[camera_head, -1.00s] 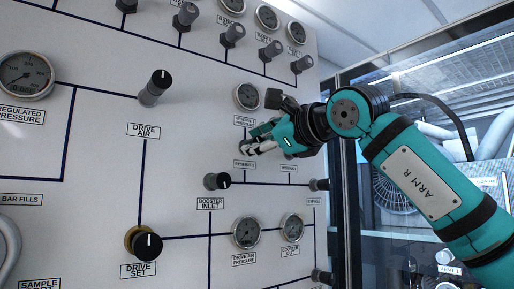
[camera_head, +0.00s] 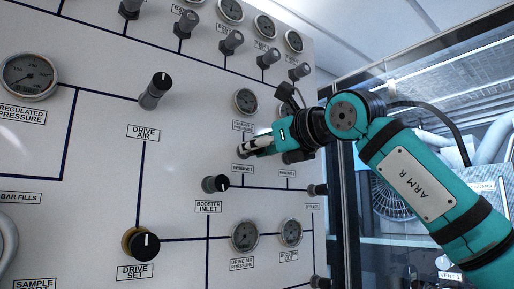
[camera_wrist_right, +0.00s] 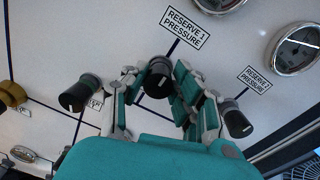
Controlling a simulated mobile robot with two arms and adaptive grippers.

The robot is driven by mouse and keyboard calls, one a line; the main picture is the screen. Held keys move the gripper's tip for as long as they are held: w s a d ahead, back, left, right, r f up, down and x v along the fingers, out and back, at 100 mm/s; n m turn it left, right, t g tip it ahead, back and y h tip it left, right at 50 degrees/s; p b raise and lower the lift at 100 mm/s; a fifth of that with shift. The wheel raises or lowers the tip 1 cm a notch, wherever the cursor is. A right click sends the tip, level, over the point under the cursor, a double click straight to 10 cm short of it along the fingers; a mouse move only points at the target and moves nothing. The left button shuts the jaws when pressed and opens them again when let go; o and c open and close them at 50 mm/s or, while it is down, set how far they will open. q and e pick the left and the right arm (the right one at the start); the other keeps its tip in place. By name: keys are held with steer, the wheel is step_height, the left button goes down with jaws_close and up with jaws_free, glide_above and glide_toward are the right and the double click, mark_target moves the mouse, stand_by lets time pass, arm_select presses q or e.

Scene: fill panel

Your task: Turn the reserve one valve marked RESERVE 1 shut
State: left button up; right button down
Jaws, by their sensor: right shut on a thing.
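The RESERVE 1 valve is a black knob with a white line on top. In the right wrist view the knob (camera_wrist_right: 158,78) sits between my right gripper's fingers (camera_wrist_right: 155,100), which are shut on it. In the head view my right gripper (camera_head: 246,149) reaches in from the right to the panel, just above the RESERVE 1 label (camera_head: 242,169). The knob is mostly hidden there by the fingers. The RESERVE 1 PRESSURE label (camera_wrist_right: 185,27) shows above the knob in the right wrist view. My left gripper is not in view.
Another black knob (camera_wrist_right: 237,122) stands close to the right of my fingers, and one more (camera_wrist_right: 80,95) to the left. The booster inlet knob (camera_head: 216,183) is below my gripper in the head view. Gauges (camera_head: 246,102) sit above it. Glass doors are at the right.

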steer(key=shift+a+f, duration=0.15)
steer(key=shift+f, duration=0.15)
steer(key=c, duration=1.3)
jaws_free()
steer(key=shift+o, duration=1.4)
steer(key=shift+r, duration=0.2)
steer(key=v, duration=1.2)
steer(key=shift+s, duration=0.1)
